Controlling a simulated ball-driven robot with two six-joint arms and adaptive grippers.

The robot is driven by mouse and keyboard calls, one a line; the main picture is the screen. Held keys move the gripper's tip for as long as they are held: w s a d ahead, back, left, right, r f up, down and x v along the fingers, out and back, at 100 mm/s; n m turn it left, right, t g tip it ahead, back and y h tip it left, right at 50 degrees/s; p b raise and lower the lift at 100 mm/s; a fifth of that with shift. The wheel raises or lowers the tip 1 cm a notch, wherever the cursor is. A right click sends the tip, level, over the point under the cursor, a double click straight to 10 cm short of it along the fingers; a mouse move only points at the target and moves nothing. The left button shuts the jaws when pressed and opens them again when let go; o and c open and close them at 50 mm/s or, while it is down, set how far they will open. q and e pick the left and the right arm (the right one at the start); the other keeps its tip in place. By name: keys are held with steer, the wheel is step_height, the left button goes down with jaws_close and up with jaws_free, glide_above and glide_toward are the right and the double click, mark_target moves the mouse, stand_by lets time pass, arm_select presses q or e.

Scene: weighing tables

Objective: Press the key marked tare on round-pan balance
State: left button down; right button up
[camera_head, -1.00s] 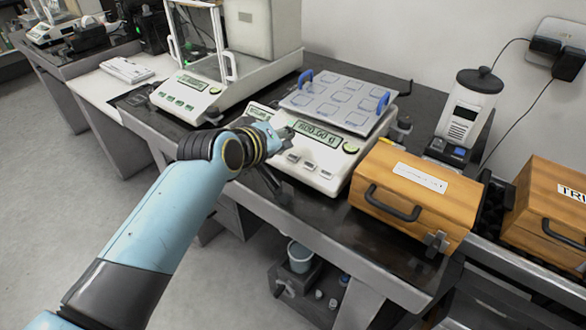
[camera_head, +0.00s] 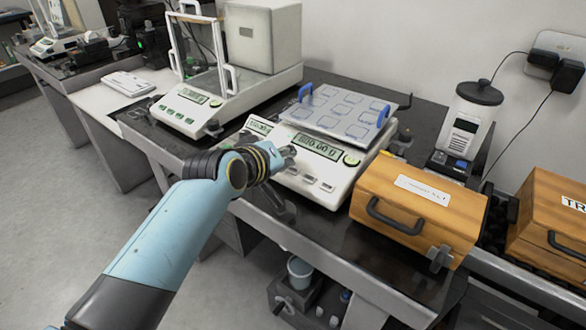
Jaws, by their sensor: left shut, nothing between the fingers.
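A white balance (camera_head: 345,190) stands on the dark bench in the middle, with a lit display (camera_head: 318,147), a round green key and a few small pale keys (camera_head: 308,179) on its sloped front. A grey tray (camera_head: 335,108) with blue handles and square outlines covers its top, so its pan shape is hidden. The key labels are too small to read. My left gripper (camera_head: 285,156) is shut and empty, over the left part of this front panel, close to the keys. I cannot tell if it touches. My right gripper is not in view.
A glass-shielded balance (camera_head: 208,112) with green keys stands to the left. A wooden case (camera_head: 415,212) sits close on the right, with a lidded jar device (camera_head: 466,120) behind it. Another wooden case (camera_head: 550,218) is at the far right.

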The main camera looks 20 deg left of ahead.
arm_select(q)
steer(key=shift+f, duration=0.1)
stand_by(0.6)
steer(key=shift+w+f, duration=0.1)
steer(key=shift+f, duration=0.2)
steer(key=shift+w+f, duration=0.1)
steer(key=shift+f, duration=0.3)
stand_by(0.5)
steer(key=shift+r, duration=0.1)
steer(key=shift+s+r+p, duration=0.2)
steer(key=shift+r+p, duration=0.5)
steer(key=shift+p, duration=0.05)
steer(key=r+p, duration=0.1)
steer(key=p, duration=0.1)
steer(key=s+r+p, duration=0.1)
steer(key=r, duration=0.1)
steer(key=r+p, duration=0.1)
steer(key=p, duration=0.1)
steer(key=shift+s+a+r+p, duration=0.2)
steer(key=shift+a+r+p, duration=0.1)
steer(key=shift+r+p, duration=0.1)
